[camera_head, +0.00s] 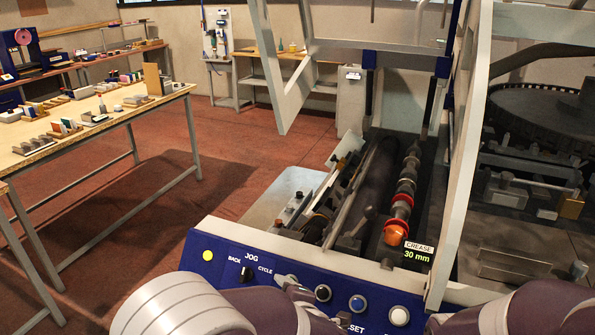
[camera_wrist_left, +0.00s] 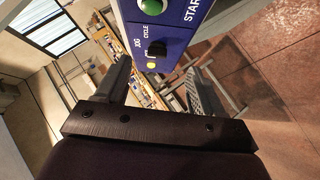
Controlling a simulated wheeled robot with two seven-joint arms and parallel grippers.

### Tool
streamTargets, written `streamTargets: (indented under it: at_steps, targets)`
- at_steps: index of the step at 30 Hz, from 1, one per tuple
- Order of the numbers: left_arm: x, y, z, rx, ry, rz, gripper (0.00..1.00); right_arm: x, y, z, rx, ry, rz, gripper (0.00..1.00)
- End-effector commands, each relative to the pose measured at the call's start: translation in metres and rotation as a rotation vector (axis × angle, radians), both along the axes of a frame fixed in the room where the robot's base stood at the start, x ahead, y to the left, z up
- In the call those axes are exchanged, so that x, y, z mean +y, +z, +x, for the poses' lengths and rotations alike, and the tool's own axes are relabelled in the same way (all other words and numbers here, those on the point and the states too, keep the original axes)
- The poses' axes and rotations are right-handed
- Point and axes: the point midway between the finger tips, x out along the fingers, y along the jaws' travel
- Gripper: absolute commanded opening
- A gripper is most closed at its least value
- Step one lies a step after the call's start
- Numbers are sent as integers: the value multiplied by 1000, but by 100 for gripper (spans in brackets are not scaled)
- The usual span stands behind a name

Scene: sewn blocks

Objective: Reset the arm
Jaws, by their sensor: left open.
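My left gripper (camera_wrist_left: 160,92) is open in the left wrist view, with its two dark fingers apart and nothing between them. Beyond the fingers is the blue control panel (camera_wrist_left: 178,35), with a black jog knob (camera_wrist_left: 157,48) and a green button (camera_wrist_left: 153,4). I cannot tell the exact gap, but no finger visibly touches the panel.
The machine's open guard frame (camera_head: 458,150) rises over rollers with orange rings (camera_head: 396,232). A crease label (camera_head: 419,252) reads 30 mm. A wooden table (camera_head: 60,155) with several small blocks stands at the left. Red floor between table and machine is clear.

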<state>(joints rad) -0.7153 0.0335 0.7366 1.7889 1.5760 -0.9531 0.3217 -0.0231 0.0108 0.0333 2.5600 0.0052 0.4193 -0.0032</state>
Motion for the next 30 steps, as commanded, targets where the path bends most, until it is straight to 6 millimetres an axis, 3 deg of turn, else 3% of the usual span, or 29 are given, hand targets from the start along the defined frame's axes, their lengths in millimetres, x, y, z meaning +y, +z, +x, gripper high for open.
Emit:
streamTargets:
  at_steps: [3, 5, 7, 10, 13, 16, 19, 30]
  targets:
    - [-63, -27, -11, 193, -521, 57, 68, 0, 0, 0, 0, 0, 0, 0]
    - [-74, -40, -35, 348, -842, 130, 68, 0, 0, 0, 0, 0, 0, 0]
    - [-52, -53, -78, 558, -1150, 236, 68, 0, 0, 0, 0, 0, 0, 0]
    - [14, -60, -136, 848, -1409, 363, 68, 0, 0, 0, 0, 0, 0, 0]
    - [74, -55, -168, 1016, -1462, 418, 68, 0, 0, 0, 0, 0, 0, 0]
    - [109, -46, -168, 1027, -1374, 407, 68, 0, 0, 0, 0, 0, 0, 0]
    - [120, -44, -164, 1023, -1327, 382, 68, 0, 0, 0, 0, 0, 0, 0]
    - [120, -44, -164, 1023, -1327, 382, 68, 0, 0, 0, 0, 0, 0, 0]
